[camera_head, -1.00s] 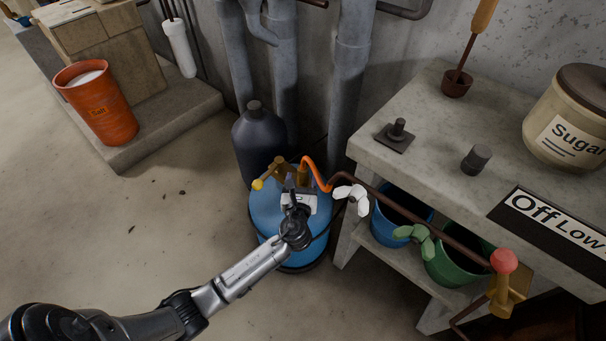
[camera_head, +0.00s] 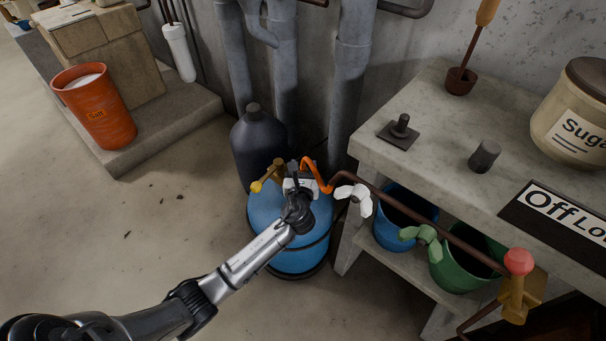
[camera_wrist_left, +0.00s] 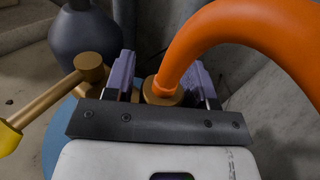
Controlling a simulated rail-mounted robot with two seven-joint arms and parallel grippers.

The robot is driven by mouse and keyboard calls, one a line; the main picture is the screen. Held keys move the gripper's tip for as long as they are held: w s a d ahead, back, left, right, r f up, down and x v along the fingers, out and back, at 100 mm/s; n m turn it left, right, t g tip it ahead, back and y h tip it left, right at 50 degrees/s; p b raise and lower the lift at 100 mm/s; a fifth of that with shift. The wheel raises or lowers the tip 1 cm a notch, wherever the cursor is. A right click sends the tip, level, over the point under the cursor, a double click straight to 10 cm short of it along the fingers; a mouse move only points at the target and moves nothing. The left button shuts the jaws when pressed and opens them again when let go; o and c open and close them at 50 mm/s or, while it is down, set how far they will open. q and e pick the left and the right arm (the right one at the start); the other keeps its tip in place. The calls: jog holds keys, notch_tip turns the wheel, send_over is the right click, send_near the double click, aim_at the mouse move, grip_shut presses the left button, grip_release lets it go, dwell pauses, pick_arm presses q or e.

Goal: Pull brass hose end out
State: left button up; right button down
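The brass hose end (camera_wrist_left: 160,96) shows in the left wrist view as a short collar at the lower end of the orange hose (camera_wrist_left: 240,35). In the head view the orange hose (camera_head: 318,176) curves from the top of the blue tank (camera_head: 300,262) to a brown pipe. My left gripper (camera_wrist_left: 162,82) is at the tank top, with one purple finger on each side of the brass end. It looks open, with a narrow gap on the left side of the collar. In the head view my left gripper (camera_head: 302,172) hides the hose end. My right gripper is out of view.
A brass valve arm with a yellow tip (camera_head: 257,186) is just left of the gripper. A dark bottle (camera_head: 257,147) stands behind the tank. The brown pipe (camera_head: 385,197), with a white wing handle (camera_head: 354,198), runs right along the concrete bench (camera_head: 440,165). The floor at left is open.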

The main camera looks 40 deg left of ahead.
pick_arm(q)
jog(key=c, duration=0.8)
jog(key=shift+o, duration=0.2)
notch_tip(320, 180, up, 10)
jog(key=p, duration=0.6)
jog(key=shift+p, duration=0.7)
